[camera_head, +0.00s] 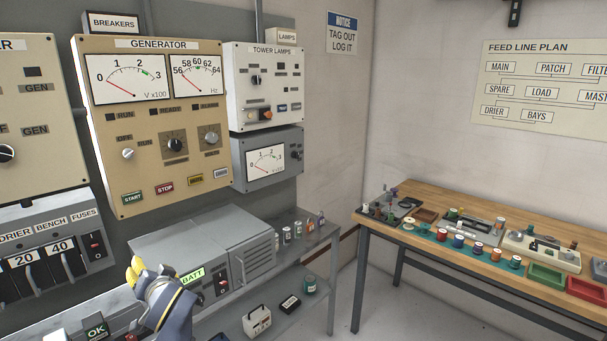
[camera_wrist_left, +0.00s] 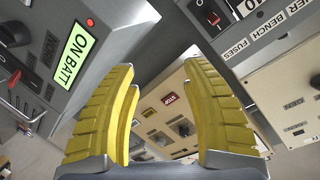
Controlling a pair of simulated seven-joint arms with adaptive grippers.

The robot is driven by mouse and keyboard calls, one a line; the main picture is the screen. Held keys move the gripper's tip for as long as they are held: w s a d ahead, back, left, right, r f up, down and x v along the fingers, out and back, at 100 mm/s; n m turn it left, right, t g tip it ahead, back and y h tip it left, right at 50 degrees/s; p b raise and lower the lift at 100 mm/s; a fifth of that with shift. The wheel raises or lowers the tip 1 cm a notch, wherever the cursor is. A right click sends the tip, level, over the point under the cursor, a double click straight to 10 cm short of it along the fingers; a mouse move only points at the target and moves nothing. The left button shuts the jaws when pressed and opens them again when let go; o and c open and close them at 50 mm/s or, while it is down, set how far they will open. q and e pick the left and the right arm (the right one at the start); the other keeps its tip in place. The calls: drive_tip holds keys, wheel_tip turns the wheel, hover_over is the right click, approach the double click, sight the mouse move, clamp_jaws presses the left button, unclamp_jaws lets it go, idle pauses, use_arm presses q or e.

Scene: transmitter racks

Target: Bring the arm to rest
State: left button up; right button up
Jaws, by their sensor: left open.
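My left gripper (camera_head: 137,267) shows low in the head view, in front of the grey battery box and below the generator panel. In the left wrist view its two yellow fingers (camera_wrist_left: 160,105) stand wide apart with nothing between them. The generator panel (camera_head: 152,188) has start and stop buttons, knobs and two meters; it also shows beyond the fingers in the left wrist view (camera_wrist_left: 172,128). The battery box (camera_head: 200,247) has a green label, which reads ON BATT in the left wrist view (camera_wrist_left: 75,52). My right gripper is in neither view.
A breaker box (camera_head: 45,262) with bench and fuse switches is at the left, close to the gripper. An OK indicator (camera_head: 96,329) sits at the bottom edge. A shelf (camera_head: 318,240) holds small jars. A wooden bench (camera_head: 430,199) with spools and trays stands at the right. Floor between is clear.

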use_arm(q)
drive_tip(key=s+d+f+m+g+h, duration=0.1)
drive_tip(key=s+d+f+m+h, duration=0.25)
drive_tip(key=s+f, duration=1.4)
drive_tip(key=s+d+f+m+g+h, duration=0.1)
drive_tip(key=s+d+f+m+g, duration=0.2)
drive_tip(key=s, duration=0.6)
drive_tip(key=s+d+f+m+h, duration=0.15)
drive_tip(key=s+f, duration=0.35)
drive_tip(key=s, duration=0.5)
drive_tip(key=s+d+f+g+h, duration=0.1)
drive_tip(key=d+f, duration=0.1)
drive_tip(key=f, duration=0.9)
drive_tip(key=s+d+f+n+g+h, duration=0.1)
drive_tip(key=d+f, duration=0.2)
drive_tip(key=f, duration=0.8)
drive_tip(key=s+d+f+g+h, duration=0.1)
drive_tip(key=d+f, duration=0.1)
drive_tip(key=f, duration=0.9)
drive_tip(key=s+f+n+g+h, duration=0.1)
drive_tip(key=s+f+n+g, duration=0.1)
drive_tip(key=s+f, duration=1.7)
drive_tip(key=shift+s+a+n+g, duration=0.2)
drive_tip(key=shift+s+n+g, duration=0.25)
drive_tip(key=shift+s, duration=0.6)
drive_tip(key=shift+f, duration=0.1)
drive_tip(key=shift+c, duration=0.6)
